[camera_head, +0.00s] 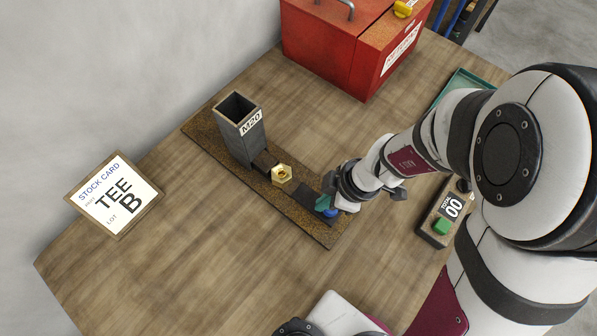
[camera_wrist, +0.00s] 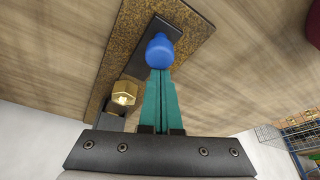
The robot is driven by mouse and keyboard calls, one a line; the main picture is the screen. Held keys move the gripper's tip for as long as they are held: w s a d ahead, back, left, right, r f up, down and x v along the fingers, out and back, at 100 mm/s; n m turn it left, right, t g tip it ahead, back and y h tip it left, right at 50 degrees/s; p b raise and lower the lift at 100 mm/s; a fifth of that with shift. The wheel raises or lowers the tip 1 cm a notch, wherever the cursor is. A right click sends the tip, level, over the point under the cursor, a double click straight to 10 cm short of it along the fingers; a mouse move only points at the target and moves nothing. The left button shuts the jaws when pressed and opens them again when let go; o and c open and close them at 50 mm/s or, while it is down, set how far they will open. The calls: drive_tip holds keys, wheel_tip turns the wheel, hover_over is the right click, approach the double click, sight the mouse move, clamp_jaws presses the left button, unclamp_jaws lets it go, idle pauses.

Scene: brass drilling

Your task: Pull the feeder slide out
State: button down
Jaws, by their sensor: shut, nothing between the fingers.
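The feeder is a dark upright hopper labelled M20 (camera_head: 243,137) on a brown cork-like base board (camera_head: 216,135). Its dark slide (camera_head: 306,195) extends out along the board toward my gripper, with a brass hex piece (camera_head: 281,174) on it; the brass piece also shows in the wrist view (camera_wrist: 121,95). The slide's blue knob (camera_head: 330,212) is at its outer end. My gripper (camera_head: 323,203) has its green fingers closed together right at the knob. In the wrist view the fingertips (camera_wrist: 160,72) meet just below the blue knob (camera_wrist: 160,50), with nothing visible between them; contact cannot be told.
A red cabinet (camera_head: 340,47) stands at the back. A stock card reading TEE B (camera_head: 113,197) is at the left. A counter box with a green button (camera_head: 441,226) sits right of my gripper. A green tray (camera_head: 462,85) lies behind my arm. Table front-left is clear.

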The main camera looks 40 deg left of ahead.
drive_tip(key=shift+d, duration=1.1)
drive_tip(key=shift+s+a, duration=0.1)
drive_tip(key=shift+a, duration=0.05)
drive_tip(key=a, duration=0.1)
drive_tip(key=s+a, duration=0.1)
drive_tip(key=a+r, duration=0.1)
drive_tip(key=shift+s+a, duration=0.2)
drive_tip(key=shift+s, duration=0.1)
drive_tip(key=v, duration=0.9)
drive_tip(key=shift+d, duration=0.25)
